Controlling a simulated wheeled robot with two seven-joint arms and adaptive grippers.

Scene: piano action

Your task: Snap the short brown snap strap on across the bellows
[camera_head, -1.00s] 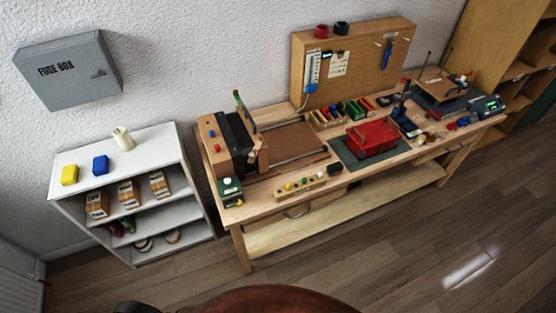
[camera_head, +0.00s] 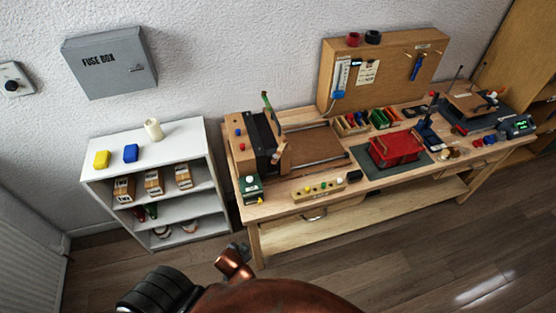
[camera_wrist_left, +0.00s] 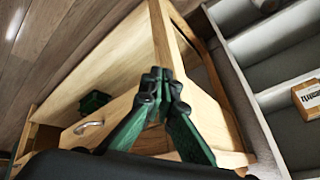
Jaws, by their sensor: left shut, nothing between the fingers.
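The black ribbed part (camera_head: 262,135) between wooden boards at the left end of the workbench looks like the bellows; its folds are too small to make out. I cannot pick out the short brown snap strap in either view. My left gripper (camera_wrist_left: 160,82) shows in the left wrist view, its green fingers shut with nothing between them. It is in front of the workbench's left end, apart from the bellows. In the head view part of my copper arm shows at the bottom. My right gripper is not in view.
The workbench (camera_head: 285,193) carries a red box (camera_head: 396,147), a button strip (camera_head: 319,187) and small bins. A white shelf unit (camera_head: 190,203) stands left of it, with cartons; a gap separates them. A fuse box (camera_head: 110,62) hangs on the wall. The floor in front is clear.

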